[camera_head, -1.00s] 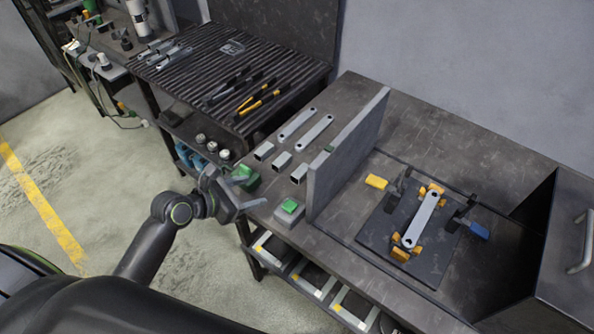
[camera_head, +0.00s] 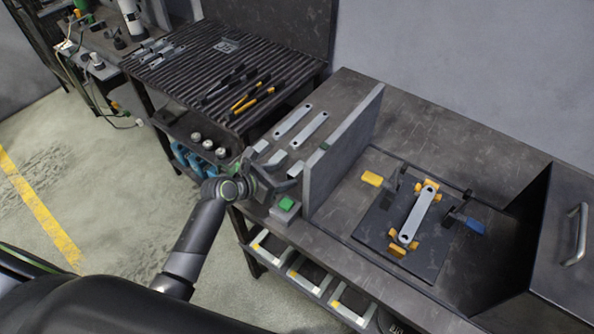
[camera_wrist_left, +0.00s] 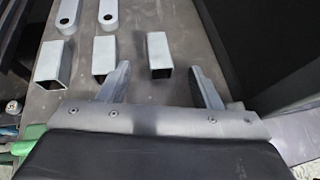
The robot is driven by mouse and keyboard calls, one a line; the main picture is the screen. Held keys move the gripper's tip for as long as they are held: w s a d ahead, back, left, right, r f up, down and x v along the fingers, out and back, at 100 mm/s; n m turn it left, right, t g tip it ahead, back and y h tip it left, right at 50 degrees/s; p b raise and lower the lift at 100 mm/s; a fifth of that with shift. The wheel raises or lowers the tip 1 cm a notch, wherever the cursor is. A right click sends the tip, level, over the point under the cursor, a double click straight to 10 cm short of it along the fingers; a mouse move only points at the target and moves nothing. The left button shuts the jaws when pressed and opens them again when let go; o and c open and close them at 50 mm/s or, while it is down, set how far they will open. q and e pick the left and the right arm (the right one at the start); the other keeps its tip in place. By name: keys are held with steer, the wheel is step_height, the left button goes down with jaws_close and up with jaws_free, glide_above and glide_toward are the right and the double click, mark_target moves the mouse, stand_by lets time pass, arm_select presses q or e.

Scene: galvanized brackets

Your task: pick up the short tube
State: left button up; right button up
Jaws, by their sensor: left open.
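Three short square grey tubes stand in a row on the bench. In the left wrist view they are a left tube (camera_wrist_left: 53,62), a middle tube (camera_wrist_left: 104,61) and a right tube (camera_wrist_left: 158,55), open ends towards me. In the head view, one tube (camera_head: 295,169) shows just past my left gripper (camera_head: 284,172), which partly covers the row. In the wrist view my left gripper (camera_wrist_left: 160,72) is open and empty. The right tube lies ahead between its fingertips; the middle tube is just outside the left finger. My right gripper is not in view.
Two long flat bars (camera_head: 308,129) lie behind the tubes. An upright grey panel (camera_head: 342,150) stands close on the right, and a green button box (camera_head: 286,207) is at the bench's front edge. A fixture plate (camera_head: 376,228) holding a bar is beyond the panel.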

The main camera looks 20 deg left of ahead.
mark_target(296, 169)
arm_select(q)
steer(key=x, duration=0.4)
steer(key=shift+w+r, duration=0.3)
steer(key=shift+r, duration=0.05)
steer(key=shift+w+d+f, duration=0.3)
steer(key=shift+w, duration=0.15)
steer(key=c, duration=1.2)
